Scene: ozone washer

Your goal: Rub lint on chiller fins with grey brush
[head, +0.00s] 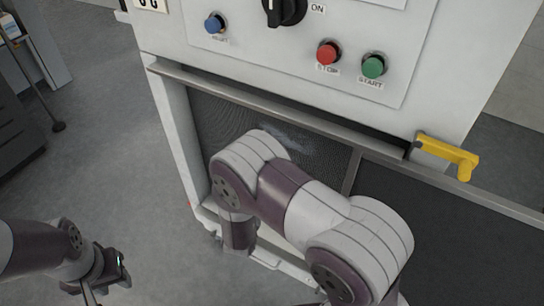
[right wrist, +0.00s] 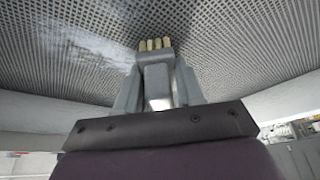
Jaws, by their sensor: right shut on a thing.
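The chiller fins (head: 325,160) are a dark mesh panel in the open front of the white machine. They fill the top of the right wrist view (right wrist: 240,40). A pale, streaky lint patch (right wrist: 90,48) lies on them left of the brush, and a whitish smear of lint (head: 285,137) shows in the head view. My right gripper (right wrist: 157,85) is shut on the grey brush (right wrist: 156,60). Its tan bristles point up at the mesh; contact is unclear. My right arm hides this gripper and brush in the head view. My left gripper (head: 98,285) is low at left, its fingers partly cut off.
The control panel (head: 300,40) with blue, red and green buttons and a black knob is above the opening. A yellow handle (head: 447,155) sticks out at right on the metal rail (head: 250,92). Grey floor (head: 90,170) is clear at left.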

